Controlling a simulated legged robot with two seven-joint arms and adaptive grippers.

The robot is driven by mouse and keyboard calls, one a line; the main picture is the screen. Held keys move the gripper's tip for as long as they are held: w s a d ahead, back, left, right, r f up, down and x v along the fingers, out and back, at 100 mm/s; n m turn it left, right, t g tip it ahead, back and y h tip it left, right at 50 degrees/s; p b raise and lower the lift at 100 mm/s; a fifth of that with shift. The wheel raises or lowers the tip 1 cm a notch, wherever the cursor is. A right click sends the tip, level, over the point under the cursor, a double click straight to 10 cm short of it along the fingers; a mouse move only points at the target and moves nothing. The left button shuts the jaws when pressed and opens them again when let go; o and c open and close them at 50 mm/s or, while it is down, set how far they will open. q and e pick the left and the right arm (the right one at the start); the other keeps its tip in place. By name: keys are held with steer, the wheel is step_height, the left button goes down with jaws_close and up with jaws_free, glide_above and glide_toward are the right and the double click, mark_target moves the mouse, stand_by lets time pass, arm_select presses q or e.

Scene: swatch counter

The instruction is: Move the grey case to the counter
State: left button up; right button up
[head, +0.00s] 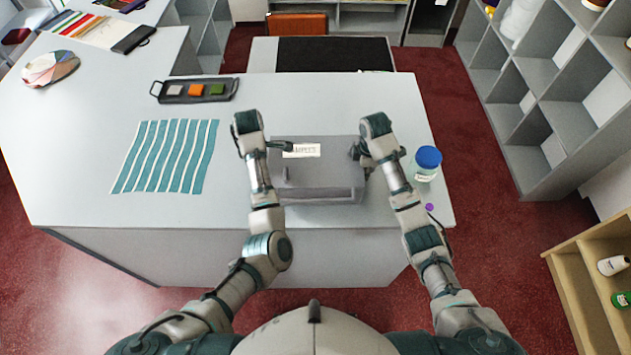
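The grey case (318,178) is a flat box with a white label on its top. It is at the front right part of the white counter (300,100), close to the front edge; I cannot tell whether it rests on the top or is just above it. My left gripper (278,146) is at the case's left side, its dark fingers over the upper left edge. My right gripper (358,154) is at the case's right side, its fingers against or beside that edge. The fingertips are small and partly hidden, so their grip is unclear.
A blue-lidded jar (425,165) stands close right of my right gripper, near a small purple item (429,207). Teal striped fabric (165,156) lies left. A dark tray (195,91) with colored blocks is behind it. Grey shelves (545,100) stand right across red floor.

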arm_select(q)
steer(key=shift+o, duration=1)
steer(key=shift+r, duration=0.2)
arm_select(e)
steer(key=shift+o, duration=0.9)
steer(key=shift+r, duration=0.15)
arm_select(q)
steer(key=shift+s, duration=0.1)
arm_select(e)
steer(key=shift+s+a+r, duration=0.1)
steer(key=shift+r, duration=0.4)
step_height(320, 180, up, 11)
